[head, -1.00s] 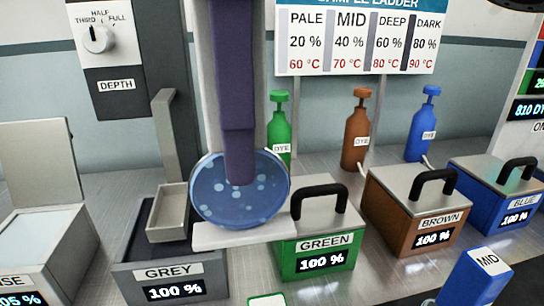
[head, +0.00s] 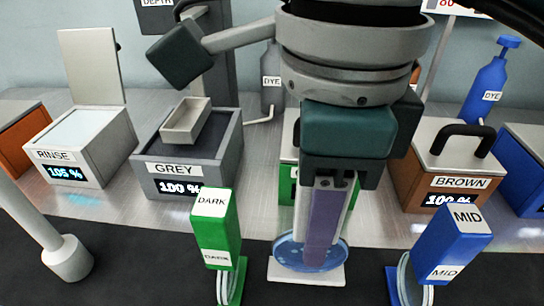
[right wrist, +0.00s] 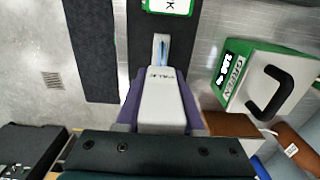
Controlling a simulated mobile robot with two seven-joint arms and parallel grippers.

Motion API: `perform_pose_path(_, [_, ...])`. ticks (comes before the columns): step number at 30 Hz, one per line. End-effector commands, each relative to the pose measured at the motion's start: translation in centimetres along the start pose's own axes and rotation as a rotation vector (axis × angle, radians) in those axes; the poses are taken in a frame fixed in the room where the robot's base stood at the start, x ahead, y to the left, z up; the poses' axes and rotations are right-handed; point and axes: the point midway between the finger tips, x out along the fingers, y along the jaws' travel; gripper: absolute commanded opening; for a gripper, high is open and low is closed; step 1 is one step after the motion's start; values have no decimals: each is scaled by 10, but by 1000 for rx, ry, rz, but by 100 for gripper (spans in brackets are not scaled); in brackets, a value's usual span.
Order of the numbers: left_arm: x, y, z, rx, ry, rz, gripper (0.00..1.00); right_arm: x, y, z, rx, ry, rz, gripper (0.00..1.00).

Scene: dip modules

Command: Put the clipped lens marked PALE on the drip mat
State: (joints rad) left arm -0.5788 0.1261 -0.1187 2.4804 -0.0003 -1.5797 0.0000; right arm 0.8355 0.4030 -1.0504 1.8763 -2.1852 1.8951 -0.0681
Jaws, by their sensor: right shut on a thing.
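My right gripper (head: 328,215) comes down from the top of the head view, its purple fingers shut on the pale clip marked PALE. The right wrist view shows this clip (right wrist: 163,100) between the fingers, with a thin lens edge beyond it. In the head view the round blue spotted lens (head: 290,252) hangs below the fingers, beside a white plate-like piece (head: 305,277). They are over a dark mat-like strip (head: 140,270) along the front, perhaps the drip mat. I cannot tell whether they touch it. My left gripper is not in view.
A green clip marked DARK (head: 214,225) stands close on the left, and a blue clip marked MID (head: 452,242) on the right. Behind are the RINSE bath (head: 75,150), the GREY bath (head: 185,170) and the BROWN bath (head: 445,180). A pale rod (head: 67,258) enters at left.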

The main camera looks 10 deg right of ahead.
Motion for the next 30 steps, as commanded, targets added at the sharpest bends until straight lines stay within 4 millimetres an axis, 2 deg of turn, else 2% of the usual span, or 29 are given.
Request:
perform_pose_path(5, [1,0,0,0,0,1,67,17,0,0,1,0,2,0])
perform_pose_path(12, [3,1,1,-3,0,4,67,52,1,0,0,1,3,0])
perform_pose_path(25, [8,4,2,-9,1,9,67,61,0,0,-1,-1,-1,0])
perform_pose_path(26, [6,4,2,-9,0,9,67,60,0,0,0,-1,0,39])
perform_pose_path(30, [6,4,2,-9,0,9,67,59,0,0,0,-1,0,55])
